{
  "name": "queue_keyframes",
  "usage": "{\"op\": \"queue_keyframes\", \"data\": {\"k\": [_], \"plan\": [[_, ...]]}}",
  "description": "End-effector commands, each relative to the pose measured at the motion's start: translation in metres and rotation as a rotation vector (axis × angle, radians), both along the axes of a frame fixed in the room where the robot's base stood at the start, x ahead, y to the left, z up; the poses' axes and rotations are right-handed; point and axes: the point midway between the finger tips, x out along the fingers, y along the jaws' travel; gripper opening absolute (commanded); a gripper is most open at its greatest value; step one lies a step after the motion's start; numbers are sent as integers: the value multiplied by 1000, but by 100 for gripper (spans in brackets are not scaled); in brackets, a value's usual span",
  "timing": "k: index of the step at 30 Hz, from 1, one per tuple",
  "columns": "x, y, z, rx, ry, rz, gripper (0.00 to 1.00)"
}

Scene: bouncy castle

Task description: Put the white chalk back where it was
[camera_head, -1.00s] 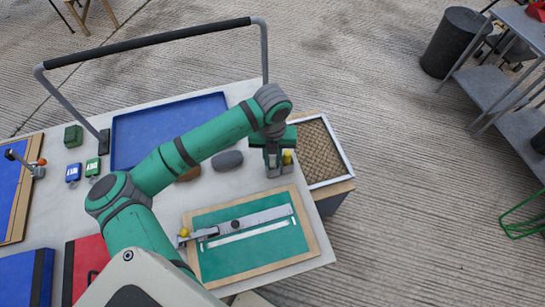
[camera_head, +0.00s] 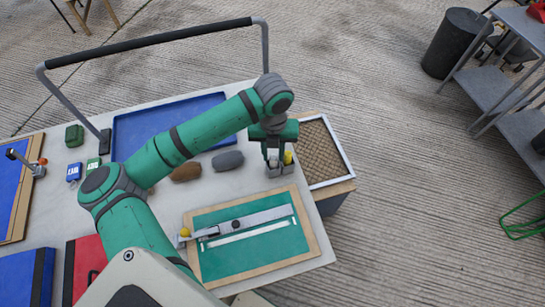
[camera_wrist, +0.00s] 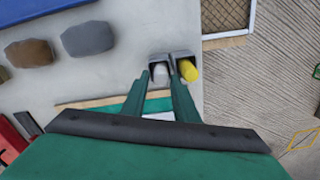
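The white chalk (camera_wrist: 160,73) stands in a small grey holder (camera_wrist: 157,58) in the wrist view. In the head view my gripper (camera_head: 272,161) is over the grey holders (camera_head: 279,171) at the table's right side, and the white chalk is hidden there.
A green board (camera_head: 230,262) with a wooden frame and a grey ruler lies in front of the holders. Grey (camera_head: 228,160) and brown (camera_head: 186,172) blocks lie to the left. A blue tray (camera_head: 125,130) is behind them. A framed mesh panel (camera_head: 320,150) is at the right.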

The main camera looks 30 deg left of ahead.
Motion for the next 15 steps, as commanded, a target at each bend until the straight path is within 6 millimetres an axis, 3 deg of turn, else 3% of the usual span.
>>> {"op": "queue_keyframes", "data": {"k": [9, 15], "plan": [[0, 1, 63, 3, -2, 1, 27], [0, 1, 84, 2, 0, 1, 27]]}}
